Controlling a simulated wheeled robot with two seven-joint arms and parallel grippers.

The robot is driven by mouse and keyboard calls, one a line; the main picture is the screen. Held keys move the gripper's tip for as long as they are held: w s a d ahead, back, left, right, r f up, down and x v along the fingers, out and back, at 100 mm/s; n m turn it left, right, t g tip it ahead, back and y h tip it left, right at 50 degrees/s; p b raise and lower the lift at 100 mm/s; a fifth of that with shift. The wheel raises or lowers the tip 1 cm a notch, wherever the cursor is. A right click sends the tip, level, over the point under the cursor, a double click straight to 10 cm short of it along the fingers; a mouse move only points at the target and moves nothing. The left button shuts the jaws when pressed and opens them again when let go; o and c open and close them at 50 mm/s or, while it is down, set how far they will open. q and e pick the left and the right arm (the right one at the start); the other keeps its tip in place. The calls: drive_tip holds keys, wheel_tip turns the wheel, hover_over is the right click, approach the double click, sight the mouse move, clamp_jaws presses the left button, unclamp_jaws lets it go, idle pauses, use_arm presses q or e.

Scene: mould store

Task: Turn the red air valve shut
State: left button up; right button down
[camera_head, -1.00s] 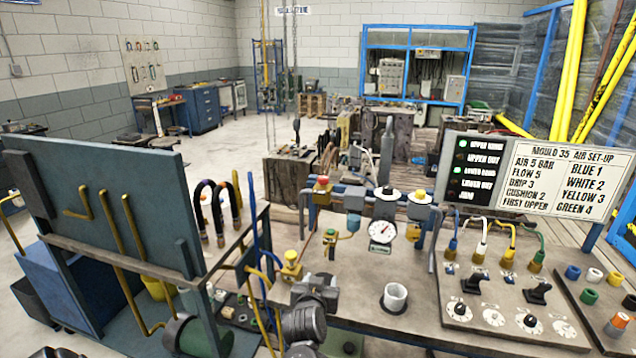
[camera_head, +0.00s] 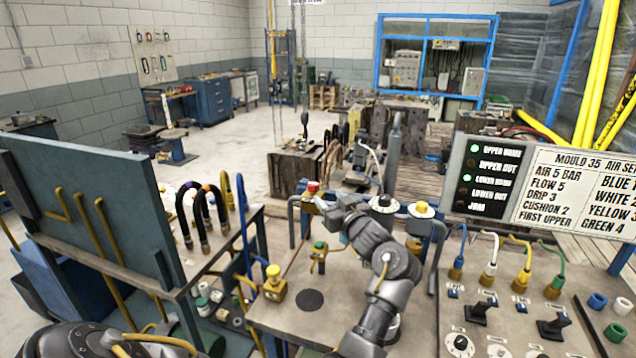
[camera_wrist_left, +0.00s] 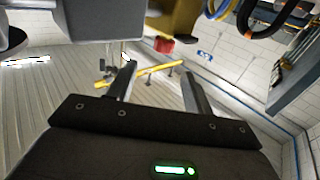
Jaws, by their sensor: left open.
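The red air valve has a red knob (camera_head: 313,187) on top, at the left end of the pipework at the back of the bench. In the left wrist view the red knob (camera_wrist_left: 160,47) shows beyond the fingertips, under a yellow body, with the picture turned over. My left gripper (camera_head: 329,203) is just right of the knob in the head view, and its arm hides part of the pipework. In the wrist view the left gripper (camera_wrist_left: 158,75) is open, its fingers apart with nothing between them. My right gripper is not in view.
A yellow valve (camera_head: 274,283) is at the bench's left. The panel with black levers (camera_head: 480,309) is at right, below the lit sign (camera_head: 487,180). Black hoses (camera_head: 203,215) arch at left.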

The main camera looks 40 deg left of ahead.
sight(315, 185)
use_arm(q)
drive_tip(key=x, duration=0.3)
drive_tip(key=p+x, duration=0.1)
drive_tip(key=x, duration=0.2)
drive_tip(key=p+x, duration=0.1)
drive_tip(key=x, duration=0.2)
drive_tip(key=shift+s+a, duration=0.15)
drive_tip(key=shift+a, duration=0.35)
drive_tip(key=shift+w+a+p, duration=0.25)
drive_tip(key=shift+a+p, duration=0.05)
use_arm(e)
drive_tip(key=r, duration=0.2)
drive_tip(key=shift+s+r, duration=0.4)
use_arm(q)
drive_tip(key=c, duration=0.9)
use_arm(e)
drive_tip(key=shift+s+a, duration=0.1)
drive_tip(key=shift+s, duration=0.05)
